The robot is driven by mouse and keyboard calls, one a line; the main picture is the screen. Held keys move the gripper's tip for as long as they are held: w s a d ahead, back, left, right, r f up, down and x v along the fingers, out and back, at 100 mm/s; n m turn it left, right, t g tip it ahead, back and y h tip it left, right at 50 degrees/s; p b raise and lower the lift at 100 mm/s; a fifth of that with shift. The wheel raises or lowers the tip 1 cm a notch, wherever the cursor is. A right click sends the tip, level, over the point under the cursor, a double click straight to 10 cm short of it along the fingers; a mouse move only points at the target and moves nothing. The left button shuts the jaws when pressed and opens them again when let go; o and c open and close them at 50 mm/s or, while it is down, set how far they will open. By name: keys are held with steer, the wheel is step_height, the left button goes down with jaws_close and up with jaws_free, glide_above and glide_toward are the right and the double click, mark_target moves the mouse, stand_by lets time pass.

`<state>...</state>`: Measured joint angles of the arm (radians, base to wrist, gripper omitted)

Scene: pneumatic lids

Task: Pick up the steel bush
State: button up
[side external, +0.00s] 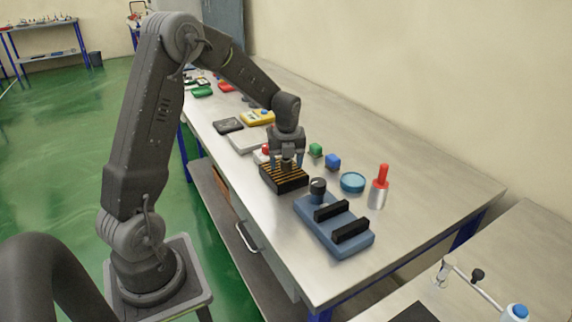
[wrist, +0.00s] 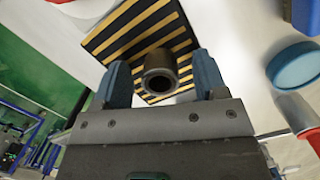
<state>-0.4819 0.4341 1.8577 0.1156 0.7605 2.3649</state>
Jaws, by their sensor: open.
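The steel bush (wrist: 160,76) is a short dark grey hollow cylinder. In the wrist view it stands over a black and yellow striped block (wrist: 122,36), with its round opening facing the camera. My gripper (wrist: 162,84) is open, with one blue-grey finger on each side of the bush. A gap shows at the left finger; whether the right finger touches is hard to tell. In the side view my gripper (side external: 287,164) points down over the striped block (side external: 288,186), and its fingers mostly hide the bush.
A blue fixture (side external: 312,212) with two black bars and a black knob (side external: 318,185) stands close at the right. The bench's back right is clear.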

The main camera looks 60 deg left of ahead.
steer(key=shift+c, duration=0.2)
steer(key=c, duration=1)
steer(key=shift+r, duration=0.15)
steer(key=shift+c, duration=0.2)
